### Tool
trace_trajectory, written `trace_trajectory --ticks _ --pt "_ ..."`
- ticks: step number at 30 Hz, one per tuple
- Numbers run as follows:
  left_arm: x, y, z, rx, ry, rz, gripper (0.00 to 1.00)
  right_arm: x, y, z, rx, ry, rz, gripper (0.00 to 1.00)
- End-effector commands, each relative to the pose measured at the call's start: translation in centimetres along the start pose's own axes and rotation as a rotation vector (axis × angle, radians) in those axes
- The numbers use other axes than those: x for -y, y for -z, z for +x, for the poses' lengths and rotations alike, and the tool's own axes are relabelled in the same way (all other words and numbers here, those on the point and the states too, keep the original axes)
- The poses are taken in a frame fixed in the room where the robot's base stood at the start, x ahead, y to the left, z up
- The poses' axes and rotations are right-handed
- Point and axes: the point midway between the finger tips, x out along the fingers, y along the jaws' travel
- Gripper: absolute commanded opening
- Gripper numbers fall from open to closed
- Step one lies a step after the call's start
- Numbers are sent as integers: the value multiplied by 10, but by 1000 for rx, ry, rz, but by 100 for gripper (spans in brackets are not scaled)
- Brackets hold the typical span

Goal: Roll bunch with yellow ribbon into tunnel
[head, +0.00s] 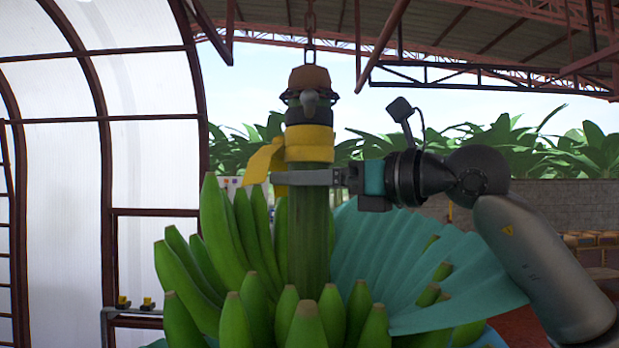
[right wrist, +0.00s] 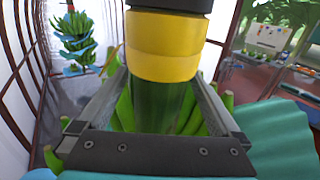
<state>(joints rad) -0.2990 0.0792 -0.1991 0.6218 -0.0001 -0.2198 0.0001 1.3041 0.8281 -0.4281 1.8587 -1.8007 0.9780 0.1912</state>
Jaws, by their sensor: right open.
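The bunch of green bananas (head: 256,300) hangs upright in the head view, its thick green stem (head: 309,235) rising to a hook and chain. A yellow ribbon (head: 309,143) is wrapped around the stem near its top, with a loose tail on the left. My right gripper (head: 285,178) is just below the ribbon, open, its fingers on either side of the stem; the right wrist view shows gaps beside the stem (right wrist: 160,105). An arched structure with white translucent panels (head: 150,150), which may be the tunnel, stands at the left. My left gripper is out of view.
Teal sheeting (head: 400,265) spreads between the bananas on the right, below my right arm. The chain (head: 310,22) runs up towards the roof beams. Another hanging bunch (right wrist: 75,45) shows in the right wrist view. A block wall (head: 560,205) stands behind at right.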

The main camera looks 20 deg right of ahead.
Motion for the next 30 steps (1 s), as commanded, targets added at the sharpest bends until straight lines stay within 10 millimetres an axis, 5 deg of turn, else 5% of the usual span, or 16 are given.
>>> trace_trajectory --ticks 3,30 --pt "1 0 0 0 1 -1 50 0 0 0 0 0 0 100" --pt "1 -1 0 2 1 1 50 0 0 0 0 -1 1 0"
